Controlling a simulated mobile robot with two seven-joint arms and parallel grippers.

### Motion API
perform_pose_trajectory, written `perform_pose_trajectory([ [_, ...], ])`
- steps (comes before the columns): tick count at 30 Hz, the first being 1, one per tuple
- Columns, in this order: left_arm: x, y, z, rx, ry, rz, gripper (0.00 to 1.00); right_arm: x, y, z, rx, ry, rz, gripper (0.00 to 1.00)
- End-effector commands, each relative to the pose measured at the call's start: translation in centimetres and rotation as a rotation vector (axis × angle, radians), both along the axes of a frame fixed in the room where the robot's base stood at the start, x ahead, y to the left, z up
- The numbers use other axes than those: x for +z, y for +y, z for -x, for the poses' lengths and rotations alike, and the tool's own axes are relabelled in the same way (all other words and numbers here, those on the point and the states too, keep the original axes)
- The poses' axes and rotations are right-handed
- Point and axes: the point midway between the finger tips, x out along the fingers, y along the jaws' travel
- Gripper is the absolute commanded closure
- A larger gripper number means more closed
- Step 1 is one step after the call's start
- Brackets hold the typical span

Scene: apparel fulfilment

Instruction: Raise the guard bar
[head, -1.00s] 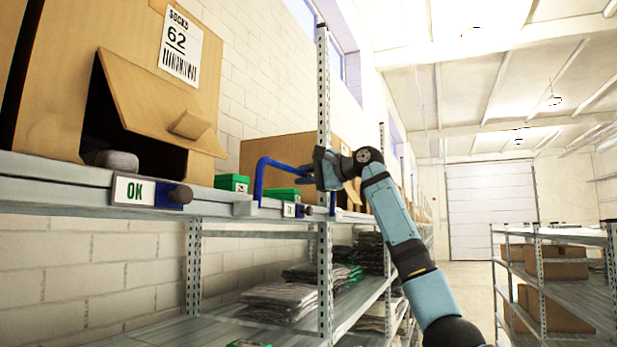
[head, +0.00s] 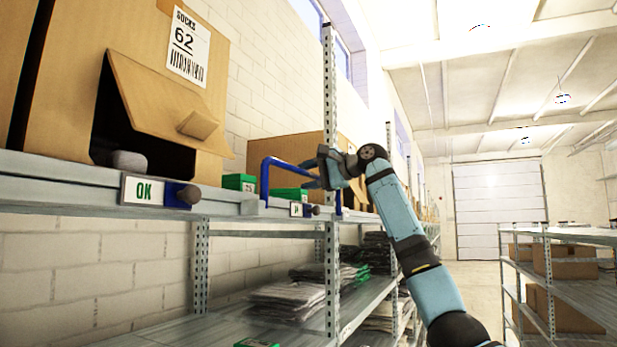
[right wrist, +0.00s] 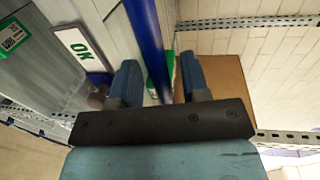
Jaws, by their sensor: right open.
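The blue guard bar (head: 265,182) stands up from the shelf's front edge as a bent frame, with its top rail above the edge in front of the green boxes. My right gripper (head: 312,176) is at the right part of its top rail. In the right wrist view my gripper (right wrist: 158,80) is open, and the blue guard bar (right wrist: 147,40) runs between its two fingers. I cannot tell whether either finger touches it. The gripper hides part of the bar in the head view. My left gripper is not in view.
A "SOCKS 62" carton (head: 140,90) with an open flap stands at left. An OK sign (head: 144,191) and a dark knob are on the shelf edge. A perforated upright (head: 330,90) rises behind my right gripper. Green boxes (head: 238,182) sit by the bar. An aisle lies at right.

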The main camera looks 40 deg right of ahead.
Motion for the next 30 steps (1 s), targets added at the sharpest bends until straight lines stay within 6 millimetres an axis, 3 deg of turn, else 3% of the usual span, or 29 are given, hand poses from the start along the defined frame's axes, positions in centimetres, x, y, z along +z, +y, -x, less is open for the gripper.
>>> perform_pose_trajectory([
  [8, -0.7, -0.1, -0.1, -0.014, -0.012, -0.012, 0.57, 0.2, -1.1, 2.4, -0.001, -0.004, -0.001, 0.58],
  [21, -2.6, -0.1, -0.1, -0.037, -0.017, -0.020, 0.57, 1.9, -4.5, 10.9, -0.001, -0.002, 0.000, 0.58],
  [30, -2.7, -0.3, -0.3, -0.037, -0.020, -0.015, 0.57, 2.3, -5.2, 12.6, 0.000, 0.001, 0.000, 0.58],
])
